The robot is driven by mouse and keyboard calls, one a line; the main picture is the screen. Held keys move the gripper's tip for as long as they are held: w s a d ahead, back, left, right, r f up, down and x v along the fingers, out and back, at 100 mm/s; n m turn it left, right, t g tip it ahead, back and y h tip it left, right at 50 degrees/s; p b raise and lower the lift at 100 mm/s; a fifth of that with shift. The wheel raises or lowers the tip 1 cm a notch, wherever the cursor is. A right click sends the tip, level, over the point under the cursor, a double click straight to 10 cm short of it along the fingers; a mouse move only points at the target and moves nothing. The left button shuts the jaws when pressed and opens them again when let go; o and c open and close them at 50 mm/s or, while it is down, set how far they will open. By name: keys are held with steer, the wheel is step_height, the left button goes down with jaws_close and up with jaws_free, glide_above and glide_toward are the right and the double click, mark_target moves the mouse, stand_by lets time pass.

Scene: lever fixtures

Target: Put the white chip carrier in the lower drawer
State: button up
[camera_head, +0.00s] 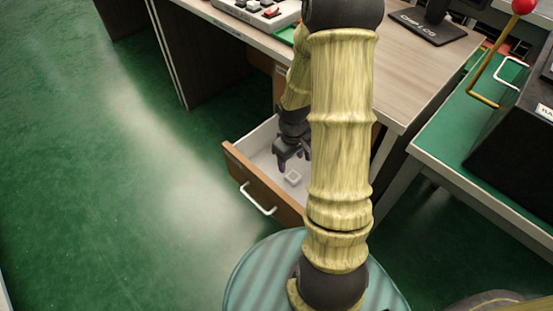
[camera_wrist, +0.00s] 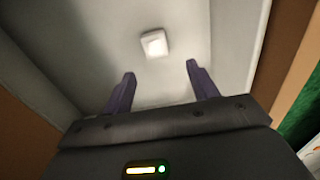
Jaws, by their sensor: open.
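The white chip carrier (camera_head: 293,177) is a small square tray with a raised rim. It lies on the white floor of the pulled-out lower drawer (camera_head: 262,186), near its wooden front. In the wrist view the carrier (camera_wrist: 154,43) lies beyond the fingertips, apart from them. My gripper (camera_head: 290,160) is inside the drawer, just above and behind the carrier. In the wrist view my gripper (camera_wrist: 158,80) has its two purple fingers spread apart with nothing between them. My arm hides the right part of the drawer.
The drawer's wooden front has a white bar handle (camera_head: 258,199). The desk top (camera_head: 390,85) is above the drawer, with a grey panel (camera_head: 256,12) and a black stand (camera_head: 428,27). A green bench (camera_head: 455,125) stands at right. The green floor at left is clear.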

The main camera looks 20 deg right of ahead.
steer(key=s+a+r+m+t, duration=0.2)
steer(key=s+a+r, duration=0.4)
steer(key=a+r, duration=0.5)
step_height(320, 180, up, 3)
steer(key=shift+s+f+m, duration=0.2)
steer(key=shift+m, duration=0.7)
steer(key=shift+a, duration=0.1)
